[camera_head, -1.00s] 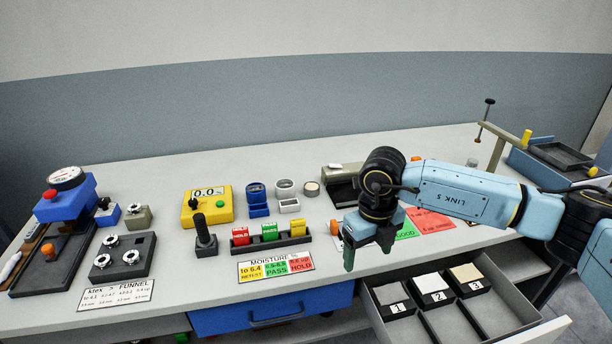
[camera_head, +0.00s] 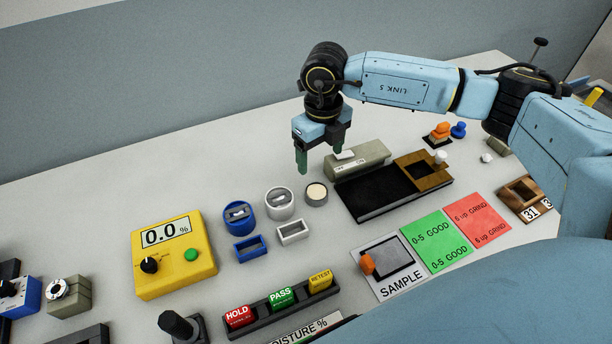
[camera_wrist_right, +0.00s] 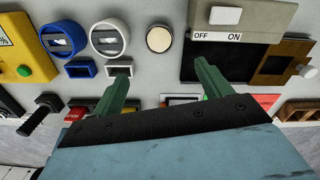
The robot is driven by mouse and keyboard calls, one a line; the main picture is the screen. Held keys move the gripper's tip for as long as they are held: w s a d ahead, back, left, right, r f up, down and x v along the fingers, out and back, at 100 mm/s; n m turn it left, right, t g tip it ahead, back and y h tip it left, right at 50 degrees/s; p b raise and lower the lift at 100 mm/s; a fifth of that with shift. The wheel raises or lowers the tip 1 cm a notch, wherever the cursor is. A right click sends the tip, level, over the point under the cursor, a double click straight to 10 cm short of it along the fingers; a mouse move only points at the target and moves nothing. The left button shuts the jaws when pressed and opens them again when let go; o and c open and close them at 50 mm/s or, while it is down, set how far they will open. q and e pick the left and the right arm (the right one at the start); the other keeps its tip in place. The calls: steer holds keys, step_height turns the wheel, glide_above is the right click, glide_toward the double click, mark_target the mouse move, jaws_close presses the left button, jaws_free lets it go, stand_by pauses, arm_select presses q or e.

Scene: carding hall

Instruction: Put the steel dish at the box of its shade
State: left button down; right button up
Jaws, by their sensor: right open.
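The steel dish (camera_head: 316,193) is a small round grey-rimmed dish with a cream filling. It stands on the bench right of the white round holder (camera_head: 279,203), and shows in the right wrist view (camera_wrist_right: 159,39). My right gripper (camera_head: 320,158) is open and empty, green fingers pointing down, above the bench and apart from the dish. In the wrist view its fingertips (camera_wrist_right: 165,70) lie on either side below the dish. The drawer with numbered boxes of grey, white and cream samples, seen earlier, is outside the present head view. My left gripper is not in view.
A blue round holder (camera_head: 239,216) and small blue (camera_head: 249,249) and white (camera_head: 292,232) frames stand close left of the dish. A grey switch unit (camera_head: 358,161) with a black plate (camera_head: 378,194) stands to its right. A yellow meter (camera_head: 173,254) is further left.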

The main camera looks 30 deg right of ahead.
glide_above(317, 192)
steer(key=s, duration=0.1)
step_height(317, 192, down, 7)
steer(key=shift+f, duration=0.1)
steer(key=shift+w+f, duration=0.1)
steer(key=shift+f, duration=0.3)
steer(key=f, duration=0.2)
steer(key=w+f, duration=0.1)
steer(key=f, duration=0.1)
steer(key=shift+f, duration=0.5)
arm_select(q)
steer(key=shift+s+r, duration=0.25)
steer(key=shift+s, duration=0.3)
arm_select(e)
steer(key=shift+c, duration=0.3)
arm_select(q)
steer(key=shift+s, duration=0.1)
arm_select(e)
steer(key=shift+r, duration=0.1)
steer(key=c, duration=1.1)
